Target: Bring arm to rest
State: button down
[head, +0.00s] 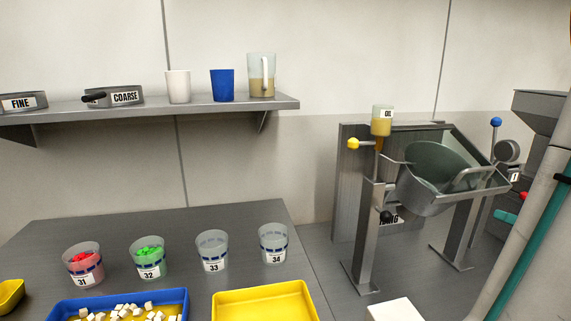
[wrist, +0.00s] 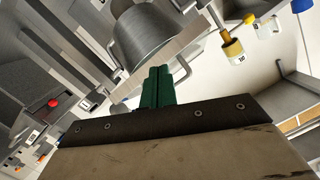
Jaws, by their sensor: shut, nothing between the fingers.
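My gripper (wrist: 158,86) shows in the wrist view, its two green fingers together and nothing between them. Beyond the fingertips in that view is a grey metal drum or pan (wrist: 148,38); I cannot tell the gap between them. The head view does not show my gripper. There, the tilted metal pan (head: 440,175) hangs in a frame on posts at the right.
A wall shelf (head: 200,104) holds labelled sieves, a white cup, a blue cup and a jug. The grey table (head: 180,220) bears several numbered cups, a blue tray (head: 60,308) of white cubes and an empty yellow tray (head: 262,303). A red button (wrist: 54,103) shows in the wrist view.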

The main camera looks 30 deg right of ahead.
jog(key=w+a+f+m+g+y, duration=0.1)
jog(key=w+a+f+g+y, duration=0.15)
jog(key=a, duration=0.45)
jog(key=w+a+f+g+y, duration=0.1)
jog(key=a+g+y, duration=0.25)
jog(key=a, duration=0.35)
jog(key=w+a+f+m+g+y, duration=0.1)
jog(key=a+g+y, duration=0.1)
jog(key=a+g, duration=0.35)
jog(key=s+a+r+n+g+h, duration=0.1)
jog(key=a+r+n+h, duration=0.1)
jog(key=a, duration=0.7)
jog(key=s+a+r+n+g+h, duration=0.1)
jog(key=a+n+g+h, duration=0.1)
jog(key=a+n, duration=0.5)
jog(key=a+h, duration=0.1)
jog(key=a, duration=0.1)
jog(key=shift+a+r+h, duration=0.3)
jog(key=shift+r+h, duration=0.05)
jog(key=shift+h, duration=0.05)
